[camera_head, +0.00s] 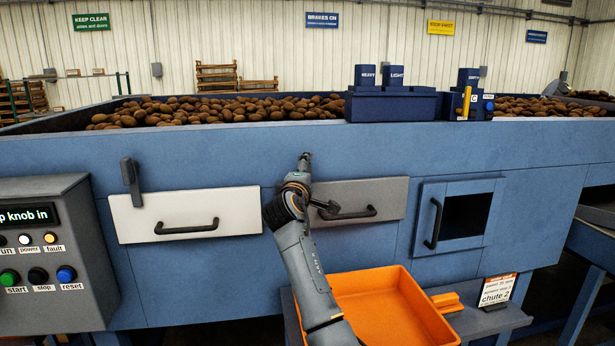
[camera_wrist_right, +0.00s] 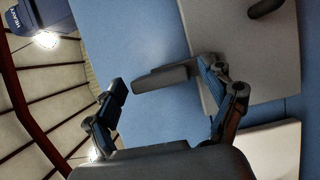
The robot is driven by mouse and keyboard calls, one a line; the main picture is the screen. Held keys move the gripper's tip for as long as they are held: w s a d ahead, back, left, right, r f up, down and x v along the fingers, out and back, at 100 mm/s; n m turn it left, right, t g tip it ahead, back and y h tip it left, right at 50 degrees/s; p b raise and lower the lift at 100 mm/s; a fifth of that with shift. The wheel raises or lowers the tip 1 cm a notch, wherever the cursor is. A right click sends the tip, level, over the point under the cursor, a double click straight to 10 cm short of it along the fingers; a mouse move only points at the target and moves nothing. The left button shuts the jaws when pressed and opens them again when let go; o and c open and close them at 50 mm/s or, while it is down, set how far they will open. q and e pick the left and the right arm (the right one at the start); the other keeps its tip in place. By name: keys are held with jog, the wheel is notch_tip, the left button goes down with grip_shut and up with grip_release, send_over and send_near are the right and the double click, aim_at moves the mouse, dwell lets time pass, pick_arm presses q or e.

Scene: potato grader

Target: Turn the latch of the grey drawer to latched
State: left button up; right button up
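The grey drawer (camera_head: 385,194) is closed in the blue panel, with a dark bar handle (camera_head: 347,212). In the right wrist view, the drawer front (camera_wrist_right: 250,65) is at the right. Its latch appears as a dark grey lever (camera_wrist_right: 163,79) seen between my fingers, lying roughly upright along the machine front. My right gripper (camera_head: 312,184) is at the left end of the grey drawer and mostly hides the latch in the head view. In the wrist view, my right gripper's fingers (camera_wrist_right: 165,90) are spread apart. Contact with the lever cannot be told. My left gripper is out of view.
A white drawer (camera_head: 185,214) with its own upright dark latch (camera_head: 131,178) is to the left. A control box (camera_head: 50,265) stands at far left. An orange crate (camera_head: 440,335) is below the grey drawer. A blue-framed opening (camera_head: 430,205) is to the right.

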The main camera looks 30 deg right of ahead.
jog(key=v, duration=1.2)
jog(key=shift+r, duration=0.1)
dwell(0.4)
